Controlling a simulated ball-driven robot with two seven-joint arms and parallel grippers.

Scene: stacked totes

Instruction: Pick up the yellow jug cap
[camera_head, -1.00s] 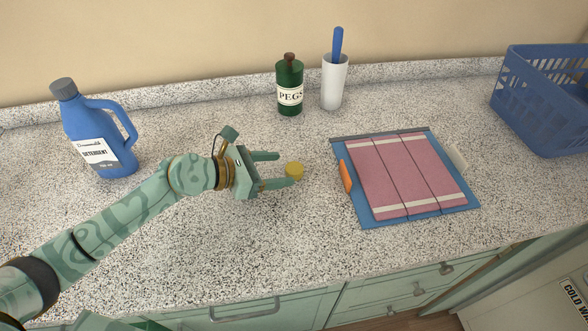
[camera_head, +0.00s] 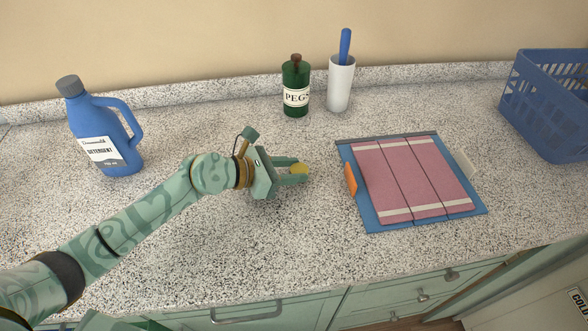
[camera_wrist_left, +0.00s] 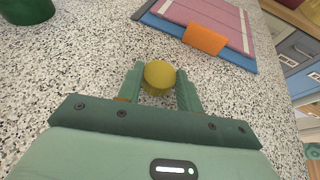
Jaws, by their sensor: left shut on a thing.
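The yellow jug cap (camera_head: 299,169) is a small round cap between the fingertips of my left gripper (camera_head: 297,171). In the left wrist view the cap (camera_wrist_left: 160,76) sits between the two green fingers of the left gripper (camera_wrist_left: 160,84), which are shut on it. The cap is over the speckled counter; I cannot tell whether it still touches the surface. The fingers hide part of its sides. My right gripper is in neither view.
A blue detergent jug (camera_head: 99,133) with a grey cap stands at left. A green pegs bottle (camera_head: 296,88) and white cup (camera_head: 340,86) stand behind. Right are a folded pink cloth (camera_head: 407,178) on a blue board (camera_head: 385,224), an orange piece (camera_head: 351,180) and a blue basket (camera_head: 543,125).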

